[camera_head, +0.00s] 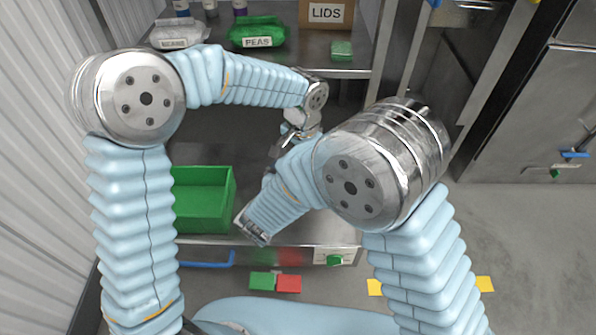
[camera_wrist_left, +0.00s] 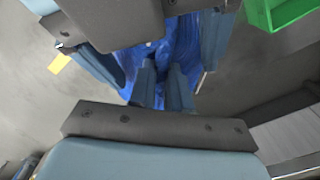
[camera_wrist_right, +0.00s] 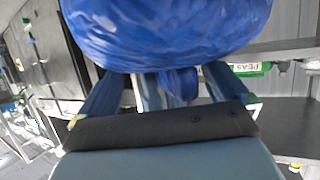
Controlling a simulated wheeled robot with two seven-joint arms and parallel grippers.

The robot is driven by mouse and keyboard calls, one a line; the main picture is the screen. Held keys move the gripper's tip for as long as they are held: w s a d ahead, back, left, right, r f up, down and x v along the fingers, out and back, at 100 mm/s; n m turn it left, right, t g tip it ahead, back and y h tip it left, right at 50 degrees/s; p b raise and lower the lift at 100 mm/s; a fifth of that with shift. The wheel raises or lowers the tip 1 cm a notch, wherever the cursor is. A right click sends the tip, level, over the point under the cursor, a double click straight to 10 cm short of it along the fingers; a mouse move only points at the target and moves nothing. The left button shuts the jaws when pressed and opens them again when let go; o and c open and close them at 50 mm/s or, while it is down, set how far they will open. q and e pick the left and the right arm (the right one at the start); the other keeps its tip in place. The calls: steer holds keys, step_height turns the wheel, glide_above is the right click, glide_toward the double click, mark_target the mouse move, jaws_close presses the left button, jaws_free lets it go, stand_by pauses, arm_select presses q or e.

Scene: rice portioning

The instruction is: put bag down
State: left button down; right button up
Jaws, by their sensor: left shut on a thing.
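A blue bag (camera_wrist_right: 165,30) fills the top of the right wrist view, with a narrow gathered part hanging down from it. The bag also shows between the fingers in the left wrist view (camera_wrist_left: 178,45). My left gripper (camera_wrist_left: 163,95) is shut on the bag, its fingers close together. My right gripper (camera_wrist_right: 163,90) has its fingers wide apart, one on each side of the gathered part. I cannot tell if they touch it. In the head view the bag is hidden behind my arms.
A green bin (camera_head: 205,232) sits at the left of the metal worktop (camera_head: 225,150). A shelf behind holds a green PEAS bag (camera_head: 257,30), a pale bag (camera_head: 180,35) and a LIDS box (camera_head: 326,14). Red (camera_head: 289,284) and green (camera_head: 262,281) patches lie on the floor.

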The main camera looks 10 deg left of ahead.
steer(key=shift+s+a+f, duration=0.1)
steer(key=shift+a+f, duration=0.05)
steer(key=shift+a, duration=0.1)
jaws_close()
steer(key=shift+c, duration=0.3)
jaws_free()
steer(key=o, duration=0.6)
steer(key=shift+d, duration=0.2)
steer(key=shift+c, duration=0.2)
